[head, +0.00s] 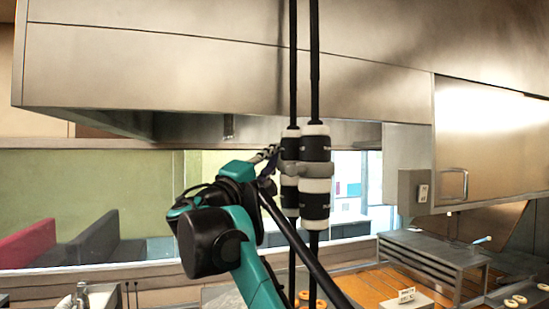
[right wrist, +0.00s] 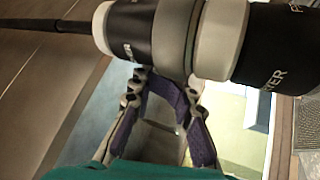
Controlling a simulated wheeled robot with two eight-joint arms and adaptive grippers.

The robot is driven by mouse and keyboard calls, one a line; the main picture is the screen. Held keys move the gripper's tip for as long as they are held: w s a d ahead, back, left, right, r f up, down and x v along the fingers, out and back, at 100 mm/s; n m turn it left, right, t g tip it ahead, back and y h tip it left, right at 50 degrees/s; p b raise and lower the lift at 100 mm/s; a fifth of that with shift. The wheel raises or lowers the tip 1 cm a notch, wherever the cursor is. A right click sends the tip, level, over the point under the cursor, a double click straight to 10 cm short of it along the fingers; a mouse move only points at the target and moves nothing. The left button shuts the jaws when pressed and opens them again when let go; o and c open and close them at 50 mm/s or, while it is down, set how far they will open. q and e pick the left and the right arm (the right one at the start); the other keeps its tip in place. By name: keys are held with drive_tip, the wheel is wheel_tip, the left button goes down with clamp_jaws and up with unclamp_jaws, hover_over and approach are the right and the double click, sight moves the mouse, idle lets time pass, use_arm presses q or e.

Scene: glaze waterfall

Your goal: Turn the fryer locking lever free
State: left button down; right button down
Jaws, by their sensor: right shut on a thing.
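Two black and white couplings sit side by side on vertical black rods in the head view, the nearer one (head: 316,150) on the right. The fryer coupling (right wrist: 255,45), with partly cut-off lettering ending in "YER", lies sideways across the top of the right wrist view. The grey collar of the fryer locking lever (right wrist: 172,38) is around its middle. My right gripper (head: 268,155) reaches the couplings from the left. In the right wrist view my right gripper (right wrist: 167,82) has purple-padded fingers either side of the lever's handle, mostly hidden, and is shut on it. My left gripper is out of view.
A large metal hood (head: 200,75) spans the top behind the rods. A grey switch box (head: 413,190) hangs at right. Below are a wooden counter (head: 368,288), a grey rack (head: 432,250) and several ring-shaped pastries (head: 519,299).

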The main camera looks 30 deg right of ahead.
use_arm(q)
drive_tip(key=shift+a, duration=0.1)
use_arm(e)
drive_tip(key=shift+f, duration=0.1)
drive_tip(key=c, duration=1.6)
unclamp_jaws()
drive_tip(key=shift+w+d+f, duration=0.2)
drive_tip(key=shift+w+d, duration=0.2)
drive_tip(key=shift+d, duration=0.3)
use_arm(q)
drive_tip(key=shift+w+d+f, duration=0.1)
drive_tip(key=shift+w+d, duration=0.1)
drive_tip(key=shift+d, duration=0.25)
use_arm(e)
drive_tip(key=w+a+f, duration=0.3)
drive_tip(key=a, duration=0.4)
drive_tip(key=shift+a+f, duration=0.3)
drive_tip(key=shift+a, duration=0.1)
